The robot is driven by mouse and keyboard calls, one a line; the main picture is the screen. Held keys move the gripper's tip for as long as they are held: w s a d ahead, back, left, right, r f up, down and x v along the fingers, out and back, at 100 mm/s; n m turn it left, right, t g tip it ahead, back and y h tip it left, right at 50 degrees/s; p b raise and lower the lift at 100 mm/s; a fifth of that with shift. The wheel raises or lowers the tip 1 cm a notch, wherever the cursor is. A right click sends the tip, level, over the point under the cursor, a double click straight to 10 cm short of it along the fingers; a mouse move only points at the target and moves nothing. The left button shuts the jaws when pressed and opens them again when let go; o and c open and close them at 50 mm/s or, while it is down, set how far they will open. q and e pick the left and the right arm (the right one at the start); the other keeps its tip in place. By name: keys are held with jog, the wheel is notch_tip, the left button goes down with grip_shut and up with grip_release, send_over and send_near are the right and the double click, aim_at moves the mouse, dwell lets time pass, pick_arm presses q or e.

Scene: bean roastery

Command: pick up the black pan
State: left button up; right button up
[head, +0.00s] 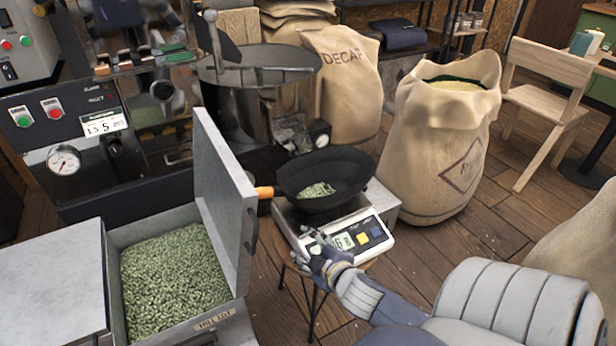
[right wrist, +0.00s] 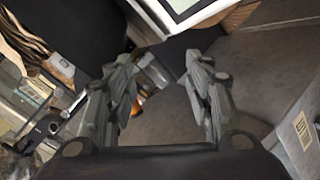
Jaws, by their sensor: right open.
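The black pan (head: 345,172) sits on a kitchen scale (head: 378,236) on a small stand. A small orange piece (right wrist: 137,104), probably the handle, shows beyond the left finger. My left gripper is not in view.
A metal bin (head: 170,280) of green beans with a raised lid (head: 222,190) stands left of the scale. A roaster with gauges is behind it. A large burlap sack (head: 430,150) stands to the right, with a wooden chair (head: 545,95) beyond. Open floor lies between.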

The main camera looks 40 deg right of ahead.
aim_at(274, 195)
jog(key=w+r+n+t+y, duration=0.1)
jog(key=w+n, duration=0.1)
jog(key=w, duration=0.1)
jog(key=w+d+r+n+t+b, duration=0.1)
jog(key=w+r+n, duration=0.1)
jog(key=w, duration=0.2)
jog(key=w+r+n+t+y, duration=0.1)
jog(key=w+r+n, duration=0.1)
jog(key=w, duration=0.2)
jog(key=shift+d+r+t+y, duration=0.2)
jog(key=shift+d+t+y, duration=0.1)
jog(key=shift+d+t, duration=0.1)
jog(key=shift+w+d+f+b, duration=0.1)
jog(key=shift+w+b, duration=0.4)
jog(key=shift+w, duration=1.65)
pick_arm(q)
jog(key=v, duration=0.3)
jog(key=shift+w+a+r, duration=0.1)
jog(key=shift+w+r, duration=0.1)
pick_arm(e)
jog(key=shift+c, duration=0.3)
grip_shut()
